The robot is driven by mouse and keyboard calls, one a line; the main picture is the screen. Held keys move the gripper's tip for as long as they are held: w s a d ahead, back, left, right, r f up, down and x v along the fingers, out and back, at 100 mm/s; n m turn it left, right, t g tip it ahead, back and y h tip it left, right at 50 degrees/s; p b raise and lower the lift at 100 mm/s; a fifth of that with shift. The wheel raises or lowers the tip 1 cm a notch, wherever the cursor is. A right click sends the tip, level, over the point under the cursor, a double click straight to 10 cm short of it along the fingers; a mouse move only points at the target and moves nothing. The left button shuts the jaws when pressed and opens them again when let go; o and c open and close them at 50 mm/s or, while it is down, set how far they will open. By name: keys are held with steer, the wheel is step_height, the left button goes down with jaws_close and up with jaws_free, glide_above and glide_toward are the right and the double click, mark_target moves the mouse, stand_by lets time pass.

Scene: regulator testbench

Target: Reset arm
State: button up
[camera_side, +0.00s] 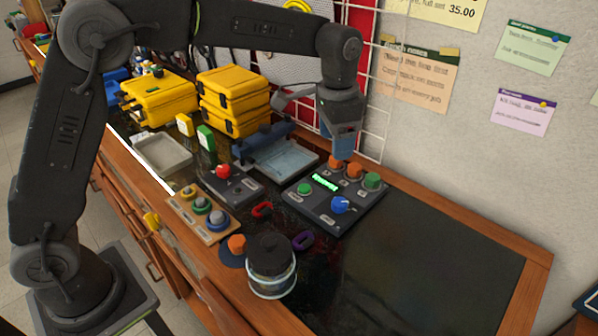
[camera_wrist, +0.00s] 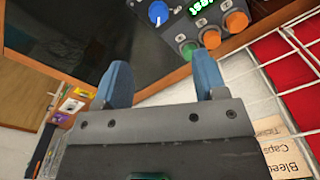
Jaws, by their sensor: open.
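My gripper (camera_side: 345,143) hangs from my arm over the back of the bench, above and behind the control box (camera_side: 331,200). In the wrist view its two blue fingers (camera_wrist: 163,85) are spread wide with nothing between them. The control box has a lit green display, a blue knob (camera_side: 341,204), a green knob on the left, and orange and green knobs along its back edge. In the wrist view the blue knob (camera_wrist: 158,13) and an orange knob (camera_wrist: 236,21) show near the top. From the side, the fingers overlap the box's back edge; contact cannot be told.
A wire grid (camera_side: 388,90) stands close behind my gripper. Yellow cases (camera_side: 235,98), a grey tray (camera_side: 162,153), a blue open case (camera_side: 283,160) and a red-button box (camera_side: 229,186) stand leftward. A dark-lidded jar (camera_side: 270,265) is in front. The dark bench top (camera_side: 430,270) is clear at right.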

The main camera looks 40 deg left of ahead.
steer(key=s+a+r+n+t, duration=0.1)
steer(key=s+a+r+n, duration=0.1)
steer(key=s+a+r, duration=0.35)
steer(key=s+a+r+n+t, duration=0.1)
steer(key=s+a+r+t, duration=0.1)
steer(key=s, duration=0.6)
steer(key=s+a+f+n+t, duration=0.1)
steer(key=s+f, duration=0.1)
steer(key=s, duration=0.4)
steer(key=s+a+f+n+t, duration=0.1)
steer(key=s+a+f+n, duration=0.1)
steer(key=s, duration=0.5)
steer(key=shift+s+a, duration=0.2)
steer(key=shift+s, duration=0.05)
steer(key=shift+f, duration=0.1)
